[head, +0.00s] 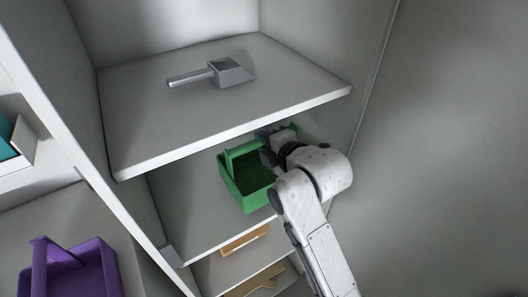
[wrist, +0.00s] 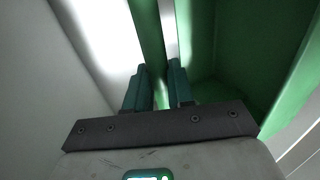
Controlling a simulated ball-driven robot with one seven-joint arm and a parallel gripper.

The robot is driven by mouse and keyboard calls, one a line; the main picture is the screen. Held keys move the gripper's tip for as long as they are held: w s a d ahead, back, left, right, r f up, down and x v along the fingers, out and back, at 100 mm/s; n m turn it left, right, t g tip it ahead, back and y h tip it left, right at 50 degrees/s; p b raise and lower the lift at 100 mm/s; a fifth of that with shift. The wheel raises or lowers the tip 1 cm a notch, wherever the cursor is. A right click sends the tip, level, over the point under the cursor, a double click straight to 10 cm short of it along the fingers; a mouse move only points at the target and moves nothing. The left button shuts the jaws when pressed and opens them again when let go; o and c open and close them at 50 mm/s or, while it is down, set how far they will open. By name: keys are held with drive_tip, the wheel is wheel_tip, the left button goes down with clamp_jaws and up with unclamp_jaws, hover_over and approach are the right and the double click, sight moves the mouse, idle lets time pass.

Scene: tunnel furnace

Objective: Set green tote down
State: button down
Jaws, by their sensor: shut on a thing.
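The green tote (head: 246,190) is an open box with a raised handle. It is in the middle shelf bay of the cabinet in the head view, over that bay's shelf board (head: 185,205). I cannot tell whether its base touches the board. My gripper (head: 268,150) is at the tote's upper right side. In the wrist view, my gripper (wrist: 160,76) has its two dark fingers either side of a green upright part of the tote (wrist: 148,30). The tote's inside (wrist: 225,65) shows to the right. My arm hides part of the tote's right side.
A grey scoop (head: 222,74) lies on the shelf above (head: 140,125), whose front edge is close over the tote. A purple tote (head: 85,275) stands in the left bay, beyond a divider. Wooden-coloured items (head: 245,240) lie below. The right cabinet wall is near my gripper.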

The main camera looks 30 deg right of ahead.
drive_tip(key=f, duration=0.3)
drive_tip(key=shift+w+f, duration=0.2)
drive_tip(key=shift+f, duration=0.3)
drive_tip(key=c, duration=1)
unclamp_jaws()
drive_tip(key=v, duration=1.2)
drive_tip(key=s+f+m+g, duration=0.4)
drive_tip(key=s+f+m, duration=0.2)
drive_tip(key=s+f, duration=0.1)
drive_tip(key=s+f+m+g, duration=0.4)
drive_tip(key=s+f+m, duration=0.2)
drive_tip(key=s+f, duration=0.2)
drive_tip(key=s+d+f+m+g, duration=0.1)
drive_tip(key=s+f+m+g, duration=0.3)
drive_tip(key=s+f+m, duration=0.2)
drive_tip(key=shift+s+f+g, duration=0.3)
drive_tip(key=shift+s+f, duration=0.7)
drive_tip(key=shift+s, duration=0.25)
